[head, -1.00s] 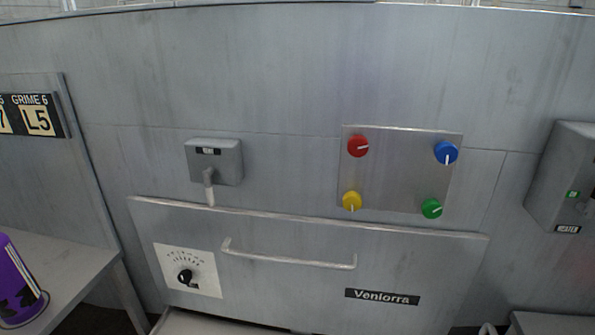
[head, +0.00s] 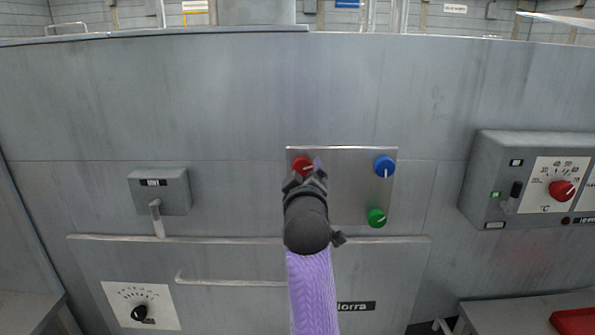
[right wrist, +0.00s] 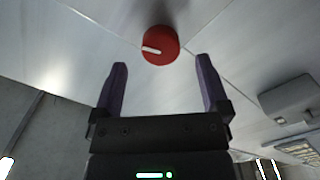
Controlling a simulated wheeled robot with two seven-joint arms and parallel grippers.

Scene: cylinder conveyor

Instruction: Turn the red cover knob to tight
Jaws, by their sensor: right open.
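The red cover knob (head: 303,165) sits at the upper left of a metal panel (head: 340,190) on the grey wall; its white mark points to the right in the head view. In the right wrist view the red knob (right wrist: 160,45) is just beyond the fingertips, its white mark pointing left. My right gripper (head: 306,178) is in front of the panel, just below the knob in the head view. In the right wrist view its purple fingers (right wrist: 159,68) are open and apart, with nothing between them. My left gripper is out of view.
A blue knob (head: 384,166) and a green knob (head: 376,217) share the panel; its lower left corner is hidden behind my arm. A switch box (head: 160,192) is to the left. A control box (head: 485,160) with another red knob (head: 561,190) is to the right.

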